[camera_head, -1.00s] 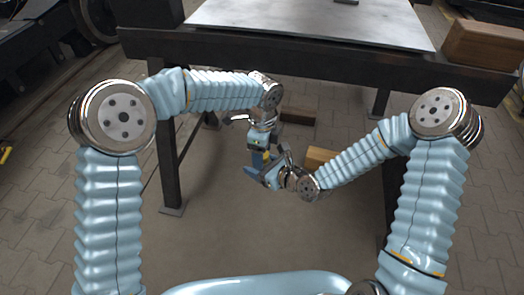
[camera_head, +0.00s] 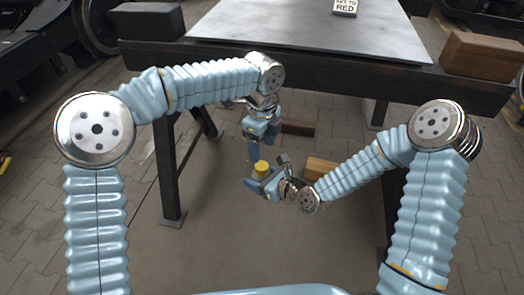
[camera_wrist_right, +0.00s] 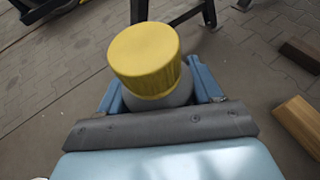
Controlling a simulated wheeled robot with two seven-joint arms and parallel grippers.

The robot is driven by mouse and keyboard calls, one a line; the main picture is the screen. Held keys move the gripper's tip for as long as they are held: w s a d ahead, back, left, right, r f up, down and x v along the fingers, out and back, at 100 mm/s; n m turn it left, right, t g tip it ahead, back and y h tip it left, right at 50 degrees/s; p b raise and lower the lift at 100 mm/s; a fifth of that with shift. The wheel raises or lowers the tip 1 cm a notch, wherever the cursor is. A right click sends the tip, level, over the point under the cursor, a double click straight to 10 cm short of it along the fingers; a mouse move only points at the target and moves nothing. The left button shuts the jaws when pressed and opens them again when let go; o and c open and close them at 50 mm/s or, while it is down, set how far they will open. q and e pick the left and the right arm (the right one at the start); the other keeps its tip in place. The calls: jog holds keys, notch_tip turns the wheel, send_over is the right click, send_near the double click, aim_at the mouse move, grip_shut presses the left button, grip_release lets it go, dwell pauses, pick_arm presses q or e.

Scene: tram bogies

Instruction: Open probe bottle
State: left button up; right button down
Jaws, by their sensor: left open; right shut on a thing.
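The probe bottle has a yellow ribbed cap (camera_wrist_right: 145,58) that is on its grey body (camera_wrist_right: 178,93) in the right wrist view. In the head view the yellow cap (camera_head: 262,167) shows small, and the body is mostly hidden. My right gripper (camera_head: 259,180) is shut on the bottle, with one blue finger on each side of its body (camera_wrist_right: 157,90). The bottle is held in the air in front of the table. My left gripper (camera_head: 254,150) points down just above the cap, open and empty. Its fingertips appear apart from the cap.
A metal-topped table (camera_head: 300,32) stands ahead, with a sign reading "SET TO RED" (camera_head: 345,7) on it. A wooden block (camera_head: 482,55) is at its right edge and a dark block (camera_head: 147,21) at its left. Wooden beams (camera_head: 320,168) lie on the floor below.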

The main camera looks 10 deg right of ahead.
aim_at(262, 165)
pick_arm(q)
notch_tip(262, 165, down, 8)
jog(key=shift+r, duration=0.2)
jog(key=shift+c, duration=0.2)
jog(key=c, duration=1)
jog(key=n, duration=0.3)
jog(key=o, duration=1.1)
jog(key=shift+o, duration=0.2)
